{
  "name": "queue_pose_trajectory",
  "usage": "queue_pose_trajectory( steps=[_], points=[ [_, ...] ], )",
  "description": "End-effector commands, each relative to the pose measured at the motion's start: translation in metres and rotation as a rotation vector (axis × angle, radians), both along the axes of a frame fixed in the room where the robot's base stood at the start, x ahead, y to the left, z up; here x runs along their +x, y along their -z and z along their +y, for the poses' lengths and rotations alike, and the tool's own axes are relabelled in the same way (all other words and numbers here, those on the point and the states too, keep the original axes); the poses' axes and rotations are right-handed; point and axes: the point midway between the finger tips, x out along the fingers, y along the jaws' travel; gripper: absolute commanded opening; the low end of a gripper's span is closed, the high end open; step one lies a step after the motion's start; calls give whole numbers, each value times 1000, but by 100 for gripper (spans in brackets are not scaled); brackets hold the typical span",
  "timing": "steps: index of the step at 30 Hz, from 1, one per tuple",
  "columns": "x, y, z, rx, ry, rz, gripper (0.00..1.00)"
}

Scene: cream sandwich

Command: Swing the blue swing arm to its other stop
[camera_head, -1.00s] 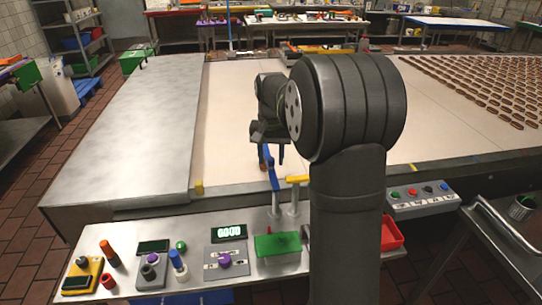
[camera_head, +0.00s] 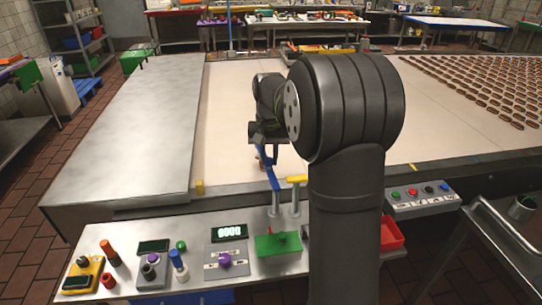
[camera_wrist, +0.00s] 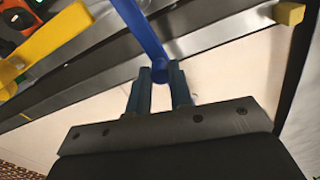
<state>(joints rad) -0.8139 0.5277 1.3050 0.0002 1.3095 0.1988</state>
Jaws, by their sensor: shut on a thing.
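The blue swing arm (camera_head: 272,179) sits on a metal post at the back edge of the front bench and points away from me over the edge of the white belt. It also shows in the wrist view (camera_wrist: 142,30), running from the top edge down to my fingertips. My gripper (camera_wrist: 160,80) is shut on the far end of the blue swing arm, one finger on each side. In the head view my gripper (camera_head: 264,152) hangs over the belt, its fingers small and partly hidden by the arm end.
A yellow arm (camera_head: 297,179) on another post stands just right; it also shows in the wrist view (camera_wrist: 45,45). The belt (camera_head: 235,130) nearby is clear.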

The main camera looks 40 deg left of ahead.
Motion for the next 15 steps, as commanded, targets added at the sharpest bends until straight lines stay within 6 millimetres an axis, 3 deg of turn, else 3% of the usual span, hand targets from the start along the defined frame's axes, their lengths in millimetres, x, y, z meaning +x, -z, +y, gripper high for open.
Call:
queue_pose_trajectory(
  steps=[15],
  points=[
    [-30, -2, 15, 1, -448, -1, 0]
  ],
)
